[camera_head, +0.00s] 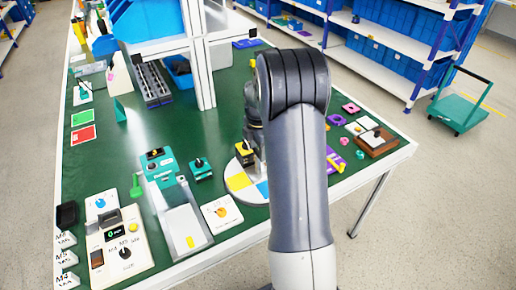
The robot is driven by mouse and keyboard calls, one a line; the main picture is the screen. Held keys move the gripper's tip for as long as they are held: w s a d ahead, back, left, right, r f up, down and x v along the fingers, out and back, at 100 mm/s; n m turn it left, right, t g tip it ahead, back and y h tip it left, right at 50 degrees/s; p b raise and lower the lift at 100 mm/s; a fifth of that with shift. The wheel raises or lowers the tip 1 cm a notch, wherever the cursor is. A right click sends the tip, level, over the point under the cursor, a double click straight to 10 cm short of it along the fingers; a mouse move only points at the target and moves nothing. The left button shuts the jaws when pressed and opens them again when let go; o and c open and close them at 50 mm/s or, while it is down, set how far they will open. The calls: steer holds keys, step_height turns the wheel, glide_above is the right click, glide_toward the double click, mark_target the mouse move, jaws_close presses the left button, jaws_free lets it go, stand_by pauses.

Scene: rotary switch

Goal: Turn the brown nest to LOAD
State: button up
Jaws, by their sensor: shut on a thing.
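A round dial (234,170) with white, yellow and blue sectors lies on the green table, its right part hidden behind my arm. A yellow block (243,153) with a black top stands at its back left rim. I see no brown nest on the visible part, and I cannot read the word LOAD. My gripper (254,150) is down at the back of the dial, beside the yellow block and mostly hidden by my arm. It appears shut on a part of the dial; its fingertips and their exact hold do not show.
A teal block (201,168) with a black knob stands left of the dial. A white card with an orange knob (221,212) lies in front. A white-framed rack (199,60) rises behind.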

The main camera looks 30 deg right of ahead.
steer(key=shift+w+r, duration=0.1)
stand_by(0.3)
steer(key=o, duration=1.4)
step_height(320, 180, up, 11)
steer(key=shift+f+b, duration=0.15)
steer(key=shift+b, duration=0.2)
steer(key=shift+f, duration=0.1)
step_height(320, 180, down, 11)
steer(key=shift+r+p, duration=0.15)
steer(key=shift+p, duration=0.25)
